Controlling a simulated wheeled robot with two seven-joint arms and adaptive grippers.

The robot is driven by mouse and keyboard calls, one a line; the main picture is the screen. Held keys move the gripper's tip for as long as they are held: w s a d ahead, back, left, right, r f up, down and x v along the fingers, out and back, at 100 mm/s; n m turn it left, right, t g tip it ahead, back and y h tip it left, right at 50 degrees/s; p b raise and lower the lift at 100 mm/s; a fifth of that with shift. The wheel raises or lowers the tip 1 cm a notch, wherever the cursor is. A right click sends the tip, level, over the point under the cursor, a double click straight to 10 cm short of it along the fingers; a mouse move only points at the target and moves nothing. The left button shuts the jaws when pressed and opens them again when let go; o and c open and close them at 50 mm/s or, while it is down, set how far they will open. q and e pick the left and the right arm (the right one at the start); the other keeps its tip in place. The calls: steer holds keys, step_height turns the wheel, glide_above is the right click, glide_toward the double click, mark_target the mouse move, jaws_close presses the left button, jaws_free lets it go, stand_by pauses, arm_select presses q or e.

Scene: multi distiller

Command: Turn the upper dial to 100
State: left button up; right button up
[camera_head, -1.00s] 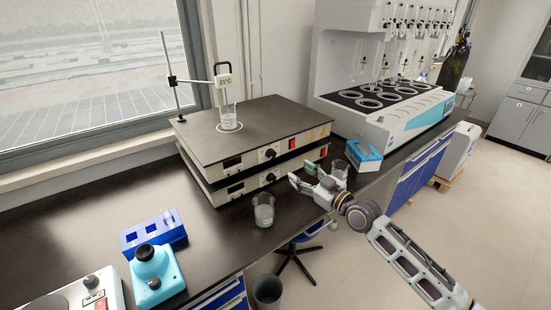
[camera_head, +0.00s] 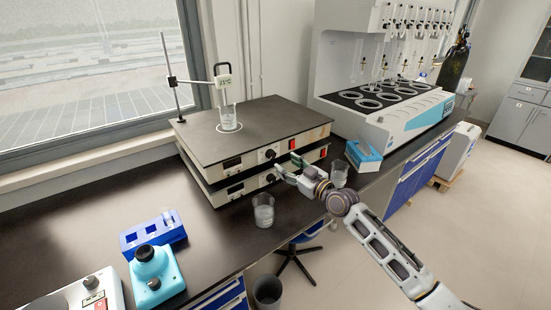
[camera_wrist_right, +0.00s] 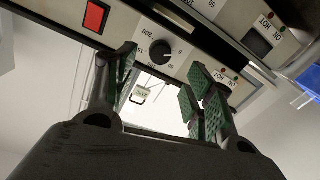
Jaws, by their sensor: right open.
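The upper dial (camera_head: 270,154) is a black knob on the front of the upper hotplate (camera_head: 225,152). In the right wrist view, which looks upside down, the dial (camera_wrist_right: 160,53) shows with printed numbers around it; its exact setting is hard to read. My right gripper (camera_head: 287,166) is just in front of the hotplates, right of the dial in the head view. In the wrist view its green-padded fingers (camera_wrist_right: 157,88) are spread, with the dial beyond the gap, apparently untouched. My left gripper is not in view.
The lower hotplate (camera_head: 228,194) has its own dial (camera_head: 270,177) below. A red switch (camera_head: 292,144) sits right of the upper dial. A beaker (camera_head: 263,210) stands in front, another (camera_head: 339,175) beside my wrist. A beaker (camera_head: 228,119) and thermometer stand (camera_head: 172,80) are on top.

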mark_target(273, 156)
steer(key=x, duration=0.2)
steer(key=shift+w+a, duration=0.2)
steer(key=shift+w, duration=0.1)
steer(key=shift+x, duration=1.75)
steer(key=shift+w+a, duration=0.3)
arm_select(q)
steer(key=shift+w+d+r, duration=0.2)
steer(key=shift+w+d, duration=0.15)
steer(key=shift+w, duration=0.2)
arm_select(e)
steer(key=shift+w+a, duration=0.1)
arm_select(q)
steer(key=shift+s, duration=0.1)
arm_select(e)
steer(key=c, duration=1)
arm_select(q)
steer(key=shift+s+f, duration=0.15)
